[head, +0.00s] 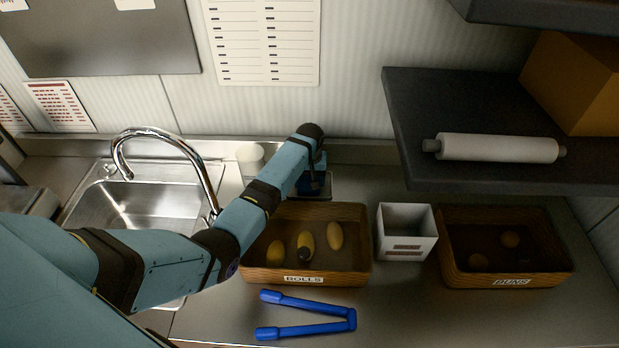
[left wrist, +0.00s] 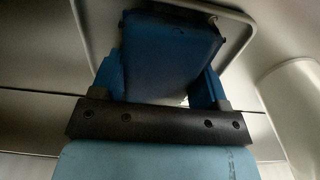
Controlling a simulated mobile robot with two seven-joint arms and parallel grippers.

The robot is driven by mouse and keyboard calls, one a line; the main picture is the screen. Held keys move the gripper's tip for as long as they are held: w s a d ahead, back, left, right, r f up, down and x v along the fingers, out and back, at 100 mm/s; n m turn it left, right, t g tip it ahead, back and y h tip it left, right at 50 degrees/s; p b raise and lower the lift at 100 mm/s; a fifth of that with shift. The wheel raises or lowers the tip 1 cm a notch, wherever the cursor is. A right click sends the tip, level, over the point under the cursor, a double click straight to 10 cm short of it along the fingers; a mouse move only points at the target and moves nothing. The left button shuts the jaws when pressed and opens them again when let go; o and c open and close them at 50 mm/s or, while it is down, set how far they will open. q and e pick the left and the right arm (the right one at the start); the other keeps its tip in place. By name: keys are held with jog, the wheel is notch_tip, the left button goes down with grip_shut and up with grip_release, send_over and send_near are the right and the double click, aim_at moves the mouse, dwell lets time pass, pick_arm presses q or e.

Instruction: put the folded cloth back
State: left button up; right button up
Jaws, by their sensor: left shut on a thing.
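The folded cloth (left wrist: 170,50) is a dark blue block between the two fingers of my left gripper (left wrist: 160,85) in the left wrist view. The gripper is shut on it. A thin-rimmed grey tray (left wrist: 238,18) shows behind the cloth there. In the head view my left gripper (head: 313,184) is over the same small tray (head: 325,196) at the back of the counter, behind the rolls crate. The forearm and wrist hide most of the cloth and part of the tray. I cannot tell whether the cloth touches the tray. My right gripper is not in view.
The rolls crate (head: 365,268) is just in front, with blue tongs (head: 310,303) before it. A white box (head: 407,218) and buns crate (head: 566,266) are right. A white cup (head: 250,158) and sink (head: 130,205) are left. A dark shelf (head: 420,120) overhangs the right.

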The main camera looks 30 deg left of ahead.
pick_arm(q)
jog(key=shift+f, duration=0.2)
jog(key=o, duration=0.9)
jog(key=shift+r, duration=0.15)
notch_tip(320, 180, up, 12)
